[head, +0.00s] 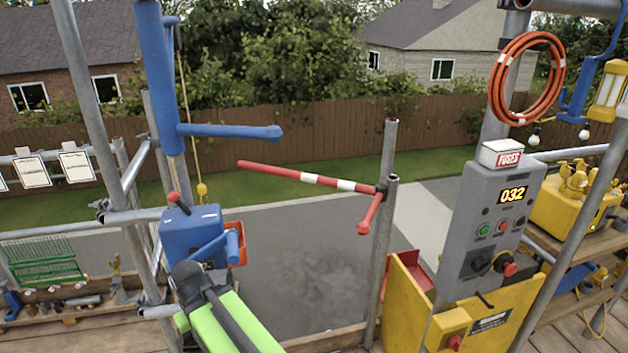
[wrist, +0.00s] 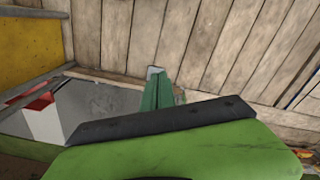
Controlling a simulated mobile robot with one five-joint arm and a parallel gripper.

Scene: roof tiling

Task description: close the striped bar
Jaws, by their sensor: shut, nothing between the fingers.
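My gripper (wrist: 156,74) shows in the wrist view as narrow green fingers with a pale tip, shut and empty above wooden planks. A green link of my arm is low in the head view, well below and left of the bar. The fingertips are not clear there.
A blue hoist (head: 192,232) with a blue arm (head: 230,131) stands left of the bar. A grey control box (head: 492,225) and a yellow cabinet (head: 480,318) stand to the right. Scaffold poles (head: 97,125) rise on the left. Open air lies around the bar's free end.

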